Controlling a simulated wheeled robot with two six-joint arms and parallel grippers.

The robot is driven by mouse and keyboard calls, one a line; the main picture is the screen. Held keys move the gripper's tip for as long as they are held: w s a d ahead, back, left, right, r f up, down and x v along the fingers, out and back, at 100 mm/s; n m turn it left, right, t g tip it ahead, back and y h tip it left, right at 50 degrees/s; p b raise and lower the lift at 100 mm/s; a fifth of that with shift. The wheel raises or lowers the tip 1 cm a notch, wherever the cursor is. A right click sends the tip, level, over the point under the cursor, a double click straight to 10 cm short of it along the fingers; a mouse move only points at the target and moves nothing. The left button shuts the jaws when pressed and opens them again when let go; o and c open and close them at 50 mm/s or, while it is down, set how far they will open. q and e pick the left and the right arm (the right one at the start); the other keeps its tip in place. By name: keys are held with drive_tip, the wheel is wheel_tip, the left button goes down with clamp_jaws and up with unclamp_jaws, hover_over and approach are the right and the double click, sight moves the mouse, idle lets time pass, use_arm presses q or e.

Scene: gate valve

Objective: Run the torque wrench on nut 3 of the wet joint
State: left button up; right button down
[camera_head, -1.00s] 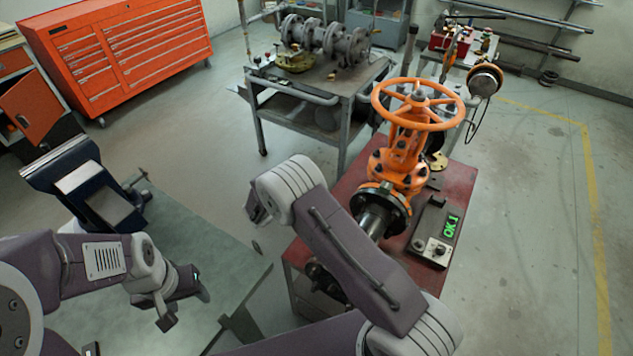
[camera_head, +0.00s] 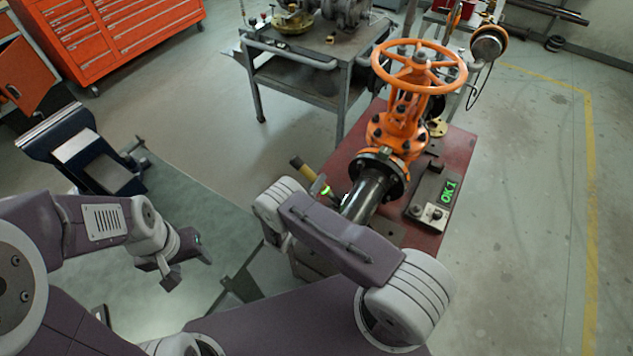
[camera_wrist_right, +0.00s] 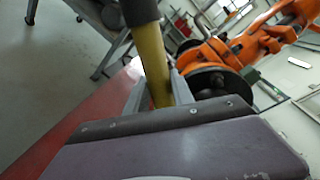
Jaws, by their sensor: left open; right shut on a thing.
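The orange gate valve (camera_head: 396,130) with its handwheel stands on the red bench (camera_head: 458,150). A dark bolted flange (camera_head: 381,172) and pipe (camera_head: 366,197) face me; I cannot tell which nut is number 3. My right gripper (camera_wrist_right: 158,92) is shut on the torque wrench (camera_wrist_right: 152,62), a yellow shaft with a dark end. In the head view the wrench's yellow and black handle (camera_head: 303,168), with a green light, shows left of the pipe. My right arm hides the gripper and the wrench's far end there. My left gripper (camera_head: 187,264) is open and empty over the grey-green table.
A box with a green "OK 1" display (camera_head: 434,199) sits on the bench right of the pipe. A grey cart (camera_head: 292,72) stands behind. A dark blue stand (camera_head: 92,158) is on the table (camera_head: 205,205) at left. Floor right of the bench is clear.

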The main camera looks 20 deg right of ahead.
drive_tip(key=shift+r, duration=0.1)
drive_tip(key=shift+w+a+b, duration=0.1)
drive_tip(key=shift+w+b, duration=0.05)
drive_tip(key=shift+b, duration=0.15)
drive_tip(key=shift+r+b+x, duration=0.15)
drive_tip(key=shift+b+x, duration=0.1)
drive_tip(key=shift+x, duration=0.65)
drive_tip(key=shift+r+b+x, duration=0.15)
drive_tip(key=shift+b+x, duration=0.1)
drive_tip(key=shift+x, duration=0.65)
drive_tip(key=shift+d, duration=0.25)
drive_tip(key=shift+b+x, duration=0.75)
drive_tip(key=shift+x, duration=0.75)
drive_tip(key=shift+d+r, duration=0.1)
drive_tip(key=shift+r, duration=0.15)
drive_tip(key=shift+w+d+b, duration=0.1)
drive_tip(key=shift+d+b, duration=0.1)
drive_tip(key=shift+b, duration=0.15)
